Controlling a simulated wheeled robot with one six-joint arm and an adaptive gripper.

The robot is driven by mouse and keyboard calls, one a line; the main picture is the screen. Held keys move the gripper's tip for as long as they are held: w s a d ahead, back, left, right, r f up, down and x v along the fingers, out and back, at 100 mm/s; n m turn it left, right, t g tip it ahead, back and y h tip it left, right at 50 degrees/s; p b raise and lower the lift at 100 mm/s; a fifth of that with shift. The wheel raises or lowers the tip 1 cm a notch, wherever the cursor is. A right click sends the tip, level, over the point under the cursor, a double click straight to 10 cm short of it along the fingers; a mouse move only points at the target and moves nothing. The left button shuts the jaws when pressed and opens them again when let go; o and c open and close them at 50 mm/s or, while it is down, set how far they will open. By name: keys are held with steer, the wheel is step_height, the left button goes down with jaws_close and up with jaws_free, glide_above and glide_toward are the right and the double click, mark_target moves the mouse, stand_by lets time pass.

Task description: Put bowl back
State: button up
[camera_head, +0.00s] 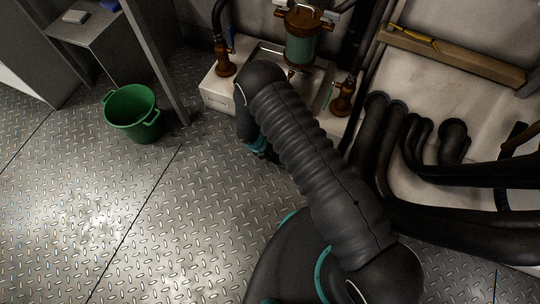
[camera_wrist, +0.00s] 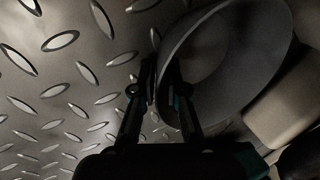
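The bowl (camera_wrist: 235,75) is dark grey and fills the upper right of the wrist view, its hollow side partly in shadow. My gripper (camera_wrist: 161,75) is at the bowl's left rim, with one dark finger outside the wall and the other inside it. The fingertips are close together with the rim between them, so the gripper looks shut on the bowl. The tips are dark and their contact is hard to see. In the head view my arm hides the bowl and the fingers.
Diamond-plate floor (camera_head: 90,210) lies open at the left. A green bucket (camera_head: 133,112) stands there beside a grey metal post. Behind my arm is a pale base (camera_head: 218,86) with brown valves and a glass-bodied filter (camera_head: 302,40). Thick black hoses (camera_head: 450,170) crowd the right.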

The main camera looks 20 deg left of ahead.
steer(key=shift+o, duration=0.7)
steer(key=shift+r, duration=0.25)
steer(key=v, duration=1.1)
steer(key=shift+r+p, duration=0.35)
steer(key=shift+r, duration=0.05)
steer(key=shift+a, duration=0.1)
